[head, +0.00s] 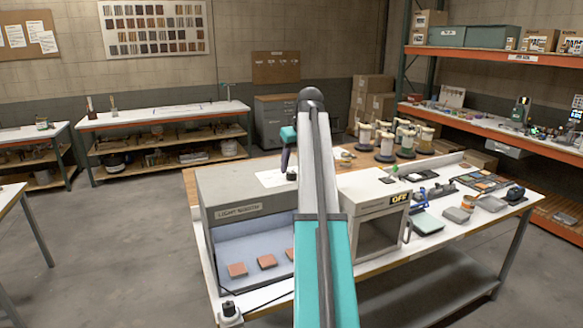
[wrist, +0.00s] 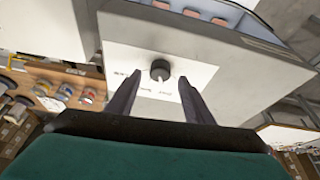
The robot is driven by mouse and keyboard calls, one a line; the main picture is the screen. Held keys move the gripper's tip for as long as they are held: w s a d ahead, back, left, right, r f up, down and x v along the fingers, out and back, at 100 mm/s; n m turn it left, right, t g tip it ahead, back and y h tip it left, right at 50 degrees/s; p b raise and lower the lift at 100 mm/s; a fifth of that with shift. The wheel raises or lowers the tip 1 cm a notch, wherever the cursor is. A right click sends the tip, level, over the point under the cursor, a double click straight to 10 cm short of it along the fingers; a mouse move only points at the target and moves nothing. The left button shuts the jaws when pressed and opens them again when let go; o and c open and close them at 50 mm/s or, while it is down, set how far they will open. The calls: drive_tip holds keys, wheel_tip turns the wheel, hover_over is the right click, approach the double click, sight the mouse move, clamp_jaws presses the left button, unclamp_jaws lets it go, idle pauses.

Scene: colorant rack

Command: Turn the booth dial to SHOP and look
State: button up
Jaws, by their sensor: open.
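The light booth (head: 240,212) is a grey box on the bench with an open front and several red-brown tiles (head: 267,261) inside. Its dial is a round black knob (wrist: 160,70) on a white label plate (wrist: 185,72) on the booth's top, clear in the wrist view. The printed words around the knob are upside down and too small to read surely. My gripper (wrist: 159,77) is open, with its two dark fingers pointing toward the knob, one to each side in the picture. I cannot tell whether they touch it. In the head view, my arm partly hides the booth top.
A white box with a dark window and an OFF display (head: 399,198) stands right of the booth. Several colorant canisters (head: 386,147) stand behind it. A scale (head: 428,222) and small tools fill the bench's right side. Grey floor (head: 120,240) lies open to the left.

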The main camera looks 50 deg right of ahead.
sight(291, 176)
drive_tip(key=shift+p+x, duration=0.4)
drive_tip(key=shift+x, duration=1.05)
drive_tip(key=c, duration=0.8)
drive_tip(key=shift+a, duration=0.1)
drive_tip(key=shift+c, duration=1.1)
